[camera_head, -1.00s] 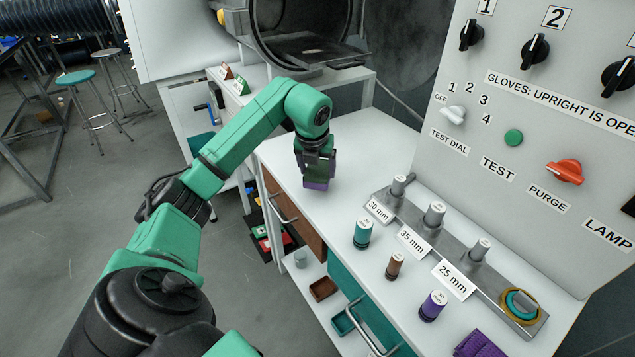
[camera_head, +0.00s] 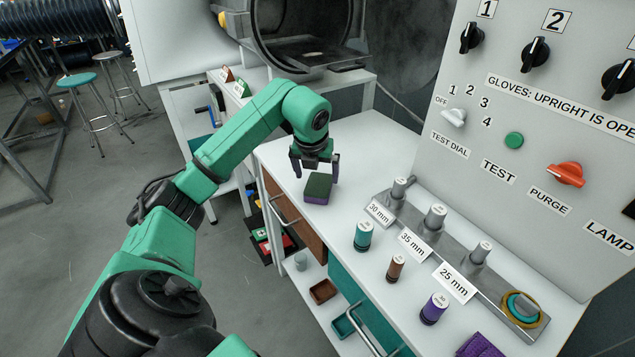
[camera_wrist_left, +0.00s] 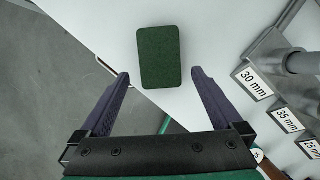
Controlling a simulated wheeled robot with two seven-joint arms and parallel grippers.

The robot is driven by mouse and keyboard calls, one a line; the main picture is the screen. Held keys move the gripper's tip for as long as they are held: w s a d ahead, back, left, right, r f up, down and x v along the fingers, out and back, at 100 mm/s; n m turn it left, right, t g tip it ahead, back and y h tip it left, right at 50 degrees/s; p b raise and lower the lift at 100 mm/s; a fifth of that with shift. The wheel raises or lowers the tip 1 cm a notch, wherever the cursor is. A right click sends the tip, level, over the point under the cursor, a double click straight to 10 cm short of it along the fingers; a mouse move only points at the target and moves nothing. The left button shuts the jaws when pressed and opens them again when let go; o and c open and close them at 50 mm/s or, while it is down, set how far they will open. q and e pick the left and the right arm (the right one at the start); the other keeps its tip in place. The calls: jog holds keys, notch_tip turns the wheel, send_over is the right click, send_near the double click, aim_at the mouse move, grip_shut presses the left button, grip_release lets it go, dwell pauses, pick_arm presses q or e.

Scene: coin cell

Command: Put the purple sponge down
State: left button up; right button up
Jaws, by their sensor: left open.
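The purple sponge (camera_head: 318,190) has a dark green top and lies flat on the white bench near its left edge. Its green top also shows in the left wrist view (camera_wrist_left: 159,57). My left gripper (camera_head: 315,172) is open just above and behind the sponge in the head view. In the left wrist view my open fingers (camera_wrist_left: 160,82) are wide apart, with a gap on each side of the sponge, and touch nothing. My right gripper is not in view.
A grey rail with upright posts (camera_head: 436,217) and size labels stands to the right. Teal (camera_head: 363,237), brown (camera_head: 396,268) and purple (camera_head: 434,308) cylinders stand before it. A purple block (camera_head: 480,346) is at the bottom edge. Bench space behind the sponge is clear.

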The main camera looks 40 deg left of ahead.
pick_arm(q)
jog(key=v, duration=0.7)
jog(key=shift+s, duration=0.15)
